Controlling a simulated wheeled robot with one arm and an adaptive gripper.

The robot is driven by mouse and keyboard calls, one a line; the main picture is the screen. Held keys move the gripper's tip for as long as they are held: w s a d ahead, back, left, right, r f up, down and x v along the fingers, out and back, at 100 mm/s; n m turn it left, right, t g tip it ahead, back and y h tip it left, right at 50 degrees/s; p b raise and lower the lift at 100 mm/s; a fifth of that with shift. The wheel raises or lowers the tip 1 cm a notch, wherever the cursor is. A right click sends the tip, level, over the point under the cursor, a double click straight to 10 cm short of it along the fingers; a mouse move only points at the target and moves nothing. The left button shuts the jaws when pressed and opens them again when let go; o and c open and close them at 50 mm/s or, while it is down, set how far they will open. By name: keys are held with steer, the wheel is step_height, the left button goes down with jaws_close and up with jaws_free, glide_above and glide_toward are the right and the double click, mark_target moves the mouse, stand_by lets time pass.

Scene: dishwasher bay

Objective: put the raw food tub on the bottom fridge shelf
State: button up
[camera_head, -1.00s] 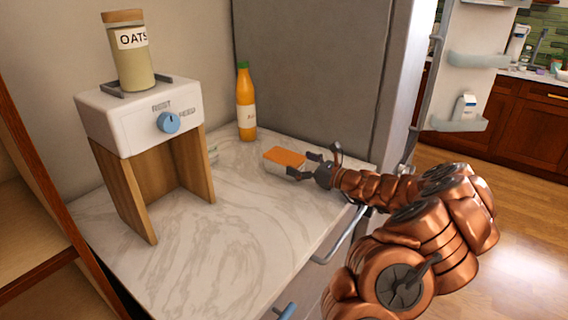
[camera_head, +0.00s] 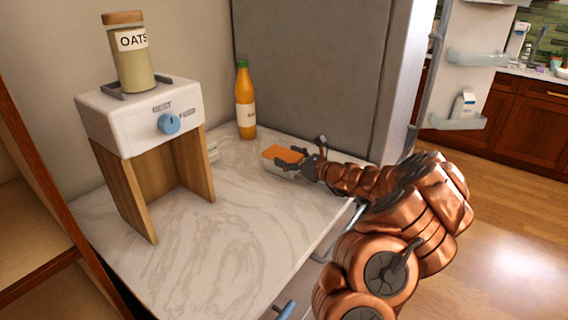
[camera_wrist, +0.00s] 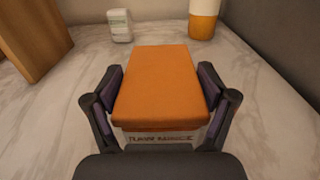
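The raw food tub (camera_head: 279,160) is a small clear-white tub with an orange lid, standing on the marble counter. My gripper (camera_head: 300,166) is at its right end in the head view. In the wrist view the tub (camera_wrist: 162,85) lies between the two fingers of my gripper (camera_wrist: 160,108), with a partly covered label on its near side. The fingers are spread on either side of it, close to its sides; I cannot tell if they touch. The fridge (camera_head: 315,75) stands behind the counter, with its door (camera_head: 475,60) open at the right. Its shelves are hidden.
An orange bottle (camera_head: 246,105) stands behind the tub. A dispenser (camera_head: 140,115) holding an oats jar (camera_head: 131,55) stands at the left. A small white-green item (camera_head: 212,151) sits beside it. The front counter (camera_head: 230,235) is clear. A carton (camera_head: 464,106) sits in the door rack.

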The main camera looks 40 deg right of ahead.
steer(key=c, duration=0.9)
